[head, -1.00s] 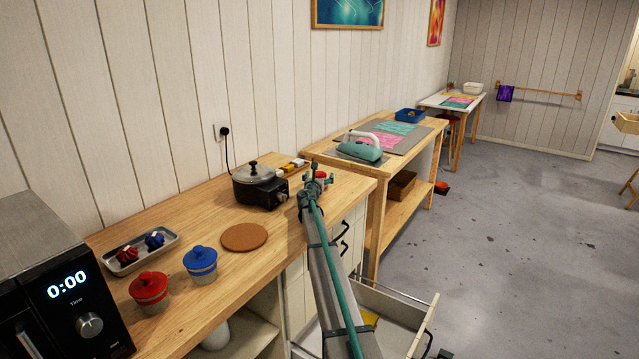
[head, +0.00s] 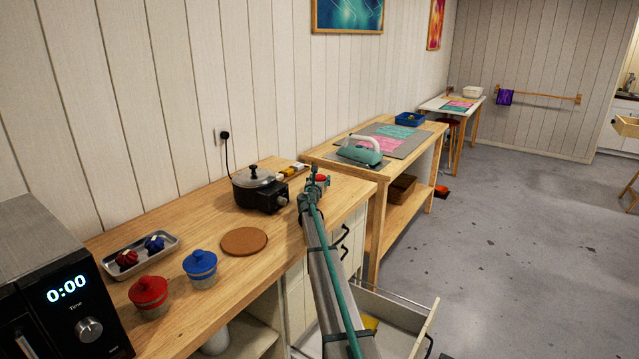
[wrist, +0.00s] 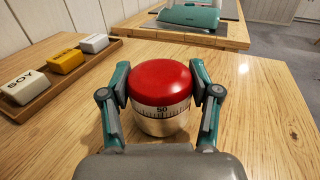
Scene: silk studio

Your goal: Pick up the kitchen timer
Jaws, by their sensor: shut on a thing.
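The kitchen timer (wrist: 160,95) has a red domed top, a white numbered dial and a silver base. In the wrist view it stands upright between the two fingers of my gripper (wrist: 162,92), which is shut on it from both sides. Its base looks to be on or very close to the wooden counter; I cannot tell if there is a gap. In the head view only a bit of the timer's red top (head: 321,178) shows beside my gripper (head: 313,182), at the counter's right end.
A wooden tray (wrist: 48,97) with labelled blocks lies left of the timer. A black pot (head: 258,188) stands left of my gripper, near a cork mat (head: 244,241). An open drawer (head: 400,318) juts out below. A teal iron (head: 359,150) rests on the table beyond.

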